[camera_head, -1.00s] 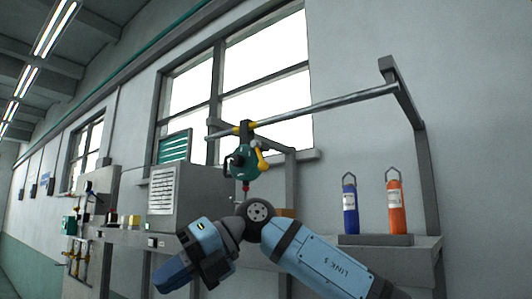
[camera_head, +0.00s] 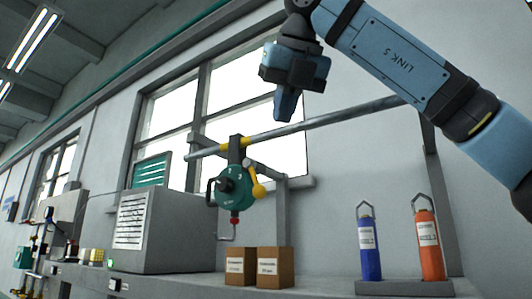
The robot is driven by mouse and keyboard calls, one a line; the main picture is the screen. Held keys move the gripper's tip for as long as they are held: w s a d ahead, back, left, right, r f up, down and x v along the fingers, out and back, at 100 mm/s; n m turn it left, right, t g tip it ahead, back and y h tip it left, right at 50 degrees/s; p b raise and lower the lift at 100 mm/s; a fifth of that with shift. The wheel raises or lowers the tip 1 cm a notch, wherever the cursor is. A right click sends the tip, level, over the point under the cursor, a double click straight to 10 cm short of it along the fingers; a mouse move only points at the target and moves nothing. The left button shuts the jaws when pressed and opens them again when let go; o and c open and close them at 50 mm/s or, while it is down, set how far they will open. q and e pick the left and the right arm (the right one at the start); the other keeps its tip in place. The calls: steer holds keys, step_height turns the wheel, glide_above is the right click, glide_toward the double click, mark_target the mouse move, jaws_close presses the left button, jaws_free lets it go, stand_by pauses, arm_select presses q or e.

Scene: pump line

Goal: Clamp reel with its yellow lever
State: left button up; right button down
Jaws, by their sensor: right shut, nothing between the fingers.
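The green reel (camera_head: 231,190) hangs from the grey rail (camera_head: 330,118) by a dark bracket (camera_head: 236,150). Its yellow lever (camera_head: 257,184) is on the reel's right side, with a rounded knob low down. A red piece and a hook hang beneath the reel. My right gripper (camera_head: 285,108) is shut and empty, above and to the right of the reel, with its fingers pointing down. It appears just over the rail in the picture and apart from the lever. My left gripper is not in view.
Two cardboard boxes (camera_head: 272,268) stand on the bench below the reel. A grey louvred cabinet (camera_head: 165,230) is left of it. A blue cylinder (camera_head: 369,245) and an orange cylinder (camera_head: 430,245) stand at the right. A post (camera_head: 282,215) rises behind the lever.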

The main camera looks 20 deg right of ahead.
steer(key=f, duration=0.2)
steer(key=p, duration=0.2)
glide_toward(261, 187)
steer(key=x, duration=0.4)
steer(key=shift+w+d+f, duration=0.1)
steer(key=shift+w+f, duration=0.1)
steer(key=shift+f, duration=0.2)
steer(key=shift+w+f+p, duration=0.35)
steer(key=shift+w+p, duration=0.05)
steer(key=shift+p, duration=0.1)
steer(key=shift+w+f, duration=0.2)
steer(key=shift+w, duration=0.05)
steer(key=shift+w+f, duration=0.3)
steer(key=shift+w, duration=0.2)
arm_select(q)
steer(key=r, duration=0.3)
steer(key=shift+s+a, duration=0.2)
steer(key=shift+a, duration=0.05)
arm_select(e)
steer(key=shift+s, duration=0.1)
steer(key=shift+s+r, duration=0.1)
